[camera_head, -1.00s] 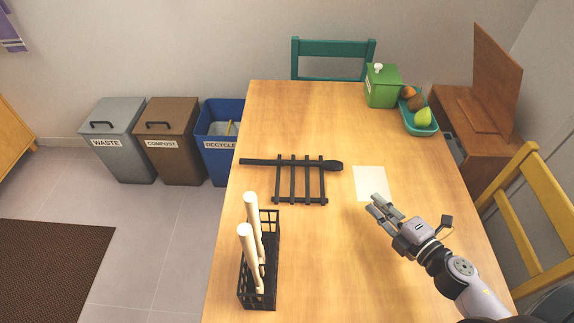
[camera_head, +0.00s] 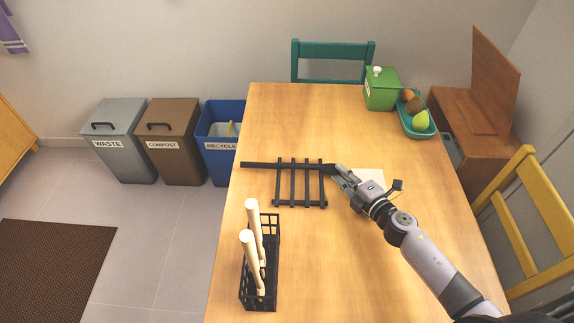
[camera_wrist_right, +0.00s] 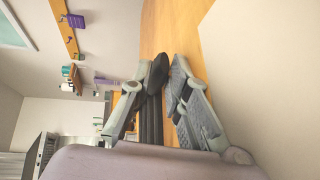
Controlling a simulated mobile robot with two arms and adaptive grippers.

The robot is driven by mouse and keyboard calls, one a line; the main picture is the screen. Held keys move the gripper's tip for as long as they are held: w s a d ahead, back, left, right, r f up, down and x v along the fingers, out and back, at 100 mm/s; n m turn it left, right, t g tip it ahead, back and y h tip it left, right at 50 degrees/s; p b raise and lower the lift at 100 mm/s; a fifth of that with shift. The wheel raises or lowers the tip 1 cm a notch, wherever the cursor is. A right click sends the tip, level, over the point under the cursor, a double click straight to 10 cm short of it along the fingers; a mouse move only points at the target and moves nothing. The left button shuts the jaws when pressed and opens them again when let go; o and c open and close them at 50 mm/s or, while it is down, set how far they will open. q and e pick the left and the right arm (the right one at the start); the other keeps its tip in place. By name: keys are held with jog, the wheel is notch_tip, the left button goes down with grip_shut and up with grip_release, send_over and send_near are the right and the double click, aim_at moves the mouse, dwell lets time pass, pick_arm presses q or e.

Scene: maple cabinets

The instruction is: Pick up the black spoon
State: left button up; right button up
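The black spoon (camera_head: 262,165) lies across a black slatted rack (camera_head: 293,190) on the wooden table, its handle pointing left. Its bowl end is covered by my right gripper (camera_head: 341,174) in the head view. The fingers are apart, with a gap between the spoon and the right-hand finger. My left gripper is not in view.
A black wire basket (camera_head: 245,301) with cream-handled utensils stands at the front left. A green canister (camera_head: 381,92) and a teal fruit tray (camera_head: 424,134) stand at the back right. The middle front of the table is clear.

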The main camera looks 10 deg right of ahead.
jog(key=shift+w+f, duration=0.1)
jog(key=shift+w, duration=0.2)
jog(key=shift+c, duration=0.2)
grip_shut()
